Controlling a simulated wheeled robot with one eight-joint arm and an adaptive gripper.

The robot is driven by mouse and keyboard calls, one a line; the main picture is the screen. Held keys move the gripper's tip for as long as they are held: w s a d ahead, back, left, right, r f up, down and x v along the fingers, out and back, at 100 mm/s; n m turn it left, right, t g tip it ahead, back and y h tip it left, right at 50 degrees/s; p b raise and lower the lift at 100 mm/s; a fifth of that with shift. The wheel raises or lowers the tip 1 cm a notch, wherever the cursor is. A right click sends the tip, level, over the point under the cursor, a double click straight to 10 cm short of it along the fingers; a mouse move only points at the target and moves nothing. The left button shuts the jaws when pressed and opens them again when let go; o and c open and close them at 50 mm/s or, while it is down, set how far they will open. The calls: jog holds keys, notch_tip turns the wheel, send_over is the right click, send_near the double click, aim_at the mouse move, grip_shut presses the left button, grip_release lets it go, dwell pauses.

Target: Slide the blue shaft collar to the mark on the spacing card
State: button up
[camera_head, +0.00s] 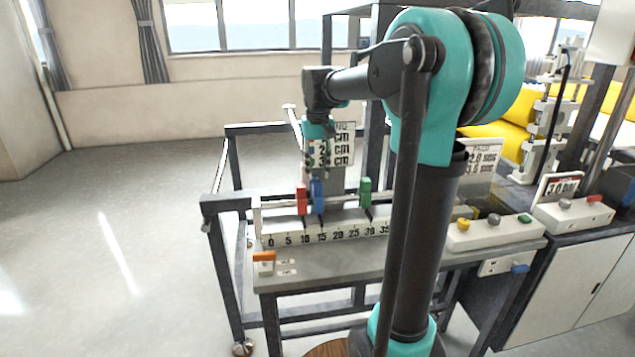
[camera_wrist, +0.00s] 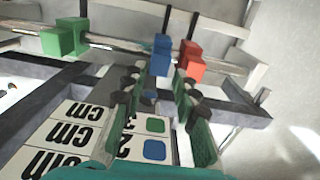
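The blue shaft collar (camera_head: 317,193) sits on a horizontal shaft above a numbered scale, roughly above the 15. The red collar (camera_head: 301,199) is close on its left. The spacing card (camera_head: 342,147) stands behind the shaft, with rows in cm partly hidden by my gripper. In the wrist view, the card (camera_wrist: 70,135) shows green and blue squares. My gripper (camera_wrist: 159,80) is open and empty, its fingers pointing toward the blue collar (camera_wrist: 161,56), which is beyond the fingertips. The red collar (camera_wrist: 190,66) is beside it.
The scale (camera_head: 330,232) runs along the grey table (camera_head: 340,270). A small box with an orange top (camera_head: 264,262) stands at the front left. A button panel (camera_head: 492,230) is at the right. Dark frame bars stand behind the table.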

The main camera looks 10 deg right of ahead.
aim_at(318, 184)
jog(key=shift+f, duration=2.1)
grip_shut()
jog(key=shift+d, duration=0.1)
